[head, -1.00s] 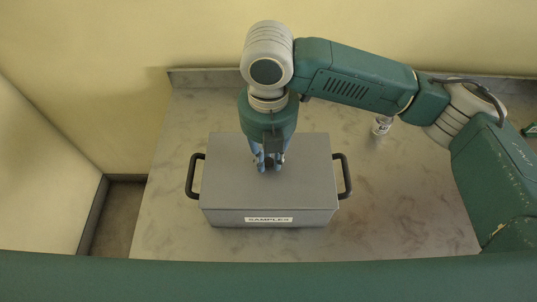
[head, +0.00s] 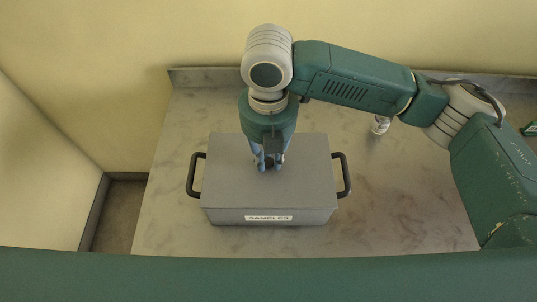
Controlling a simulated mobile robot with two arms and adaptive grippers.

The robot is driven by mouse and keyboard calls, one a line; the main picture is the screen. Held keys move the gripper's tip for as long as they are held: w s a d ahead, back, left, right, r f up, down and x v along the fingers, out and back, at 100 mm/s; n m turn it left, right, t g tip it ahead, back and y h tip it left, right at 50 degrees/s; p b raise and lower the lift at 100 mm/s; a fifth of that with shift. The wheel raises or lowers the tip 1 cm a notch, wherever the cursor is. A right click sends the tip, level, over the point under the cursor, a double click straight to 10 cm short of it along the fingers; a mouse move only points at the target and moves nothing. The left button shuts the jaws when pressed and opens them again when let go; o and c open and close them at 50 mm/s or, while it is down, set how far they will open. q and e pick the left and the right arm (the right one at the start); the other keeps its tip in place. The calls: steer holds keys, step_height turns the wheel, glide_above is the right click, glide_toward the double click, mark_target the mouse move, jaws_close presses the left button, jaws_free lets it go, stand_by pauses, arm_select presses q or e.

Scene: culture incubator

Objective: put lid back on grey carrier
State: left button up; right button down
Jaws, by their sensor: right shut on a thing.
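The grey carrier (head: 225,217) stands on the counter, with a "SAMPLES" label on its front and a black handle on each side. The flat grey lid (head: 232,180) lies over the carrier's top and looks level, its edges lined up with the walls. My right gripper (head: 268,165) points straight down at the middle of the lid and is shut on a small dark knob there, mostly hidden by the fingers. I cannot tell whether the lid is fully seated. My left gripper is not in view.
The marbled grey counter (head: 400,200) is clear to the left and right of the carrier. A small clear jar (head: 380,125) stands at the back right, near my right arm. A low backsplash and yellow wall close off the back.

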steer(key=shift+p, duration=0.45)
stand_by(0.3)
stand_by(0.3)
steer(key=c, duration=1)
jaws_free()
step_height(320, 180, up, 7)
steer(key=p, duration=0.7)
steer(key=shift+p, duration=0.4)
steer(key=shift+c, duration=0.5)
jaws_close()
